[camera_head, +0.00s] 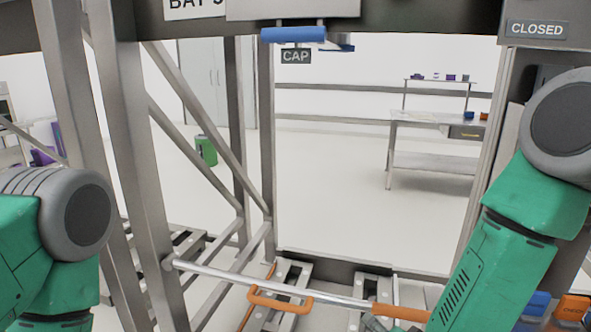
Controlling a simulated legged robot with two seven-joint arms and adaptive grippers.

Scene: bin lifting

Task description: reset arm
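My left arm (60,225), green with a grey joint, shows at the left edge. My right arm (510,240), also green with a grey joint, comes down along the right side and runs out of the bottom of the picture. Neither gripper shows, so I cannot see what either one holds. A silver bar (225,276) crosses the bottom of the bay, with an orange handle (280,304) at its middle and an orange part (400,312) beside my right arm.
A metal frame (130,140) stands at the left and a post (488,150) at the right. A blue handle (293,34) hangs overhead above a CAP label (296,57). A table (435,122) stands beyond the bay. Blue (537,303) and orange (572,308) items lie at lower right.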

